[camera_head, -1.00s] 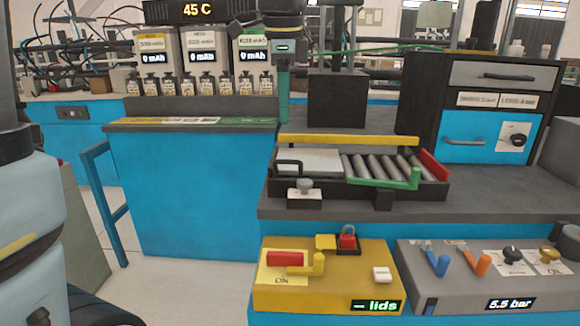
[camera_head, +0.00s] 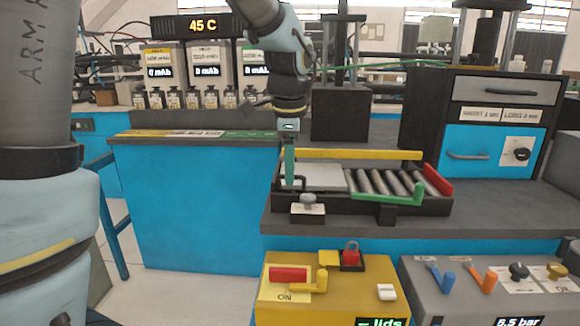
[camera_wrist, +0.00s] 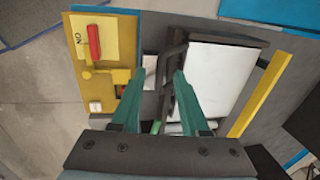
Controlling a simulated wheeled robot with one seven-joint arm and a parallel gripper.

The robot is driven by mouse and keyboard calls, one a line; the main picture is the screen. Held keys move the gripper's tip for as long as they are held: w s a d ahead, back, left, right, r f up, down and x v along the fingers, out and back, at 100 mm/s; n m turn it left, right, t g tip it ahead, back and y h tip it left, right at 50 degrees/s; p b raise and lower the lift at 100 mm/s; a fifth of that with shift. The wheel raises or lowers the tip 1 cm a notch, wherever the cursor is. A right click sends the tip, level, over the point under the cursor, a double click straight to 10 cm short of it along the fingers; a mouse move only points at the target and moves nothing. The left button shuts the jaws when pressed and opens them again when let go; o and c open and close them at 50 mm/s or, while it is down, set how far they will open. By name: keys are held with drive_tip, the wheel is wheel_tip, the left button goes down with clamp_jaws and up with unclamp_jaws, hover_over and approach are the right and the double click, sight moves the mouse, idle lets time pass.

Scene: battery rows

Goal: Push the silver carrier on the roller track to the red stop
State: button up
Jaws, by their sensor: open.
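The silver carrier (camera_head: 325,178) is a flat pale plate at the left end of the roller track (camera_head: 384,183). A black handle (camera_head: 283,184) is at its left end. Bare rollers lie between the carrier and the red stop (camera_head: 437,179) at the right end. My gripper (camera_head: 290,183) points down at the carrier's left end, by the handle. In the wrist view, my gripper's green fingers (camera_wrist: 161,74) are apart with the black handle (camera_wrist: 170,62) showing between them, and the carrier (camera_wrist: 213,80) lies to the right. I cannot tell whether the fingers touch the handle.
A yellow rail (camera_head: 350,155) runs along the track's far side. A green lever (camera_head: 390,198) is at the track's near side, by the right rollers. A small knob block (camera_head: 308,209) stands in front of the carrier. A yellow switch box (camera_head: 300,300) stands lower in front.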

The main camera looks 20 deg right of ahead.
clamp_jaws()
idle(1.4)
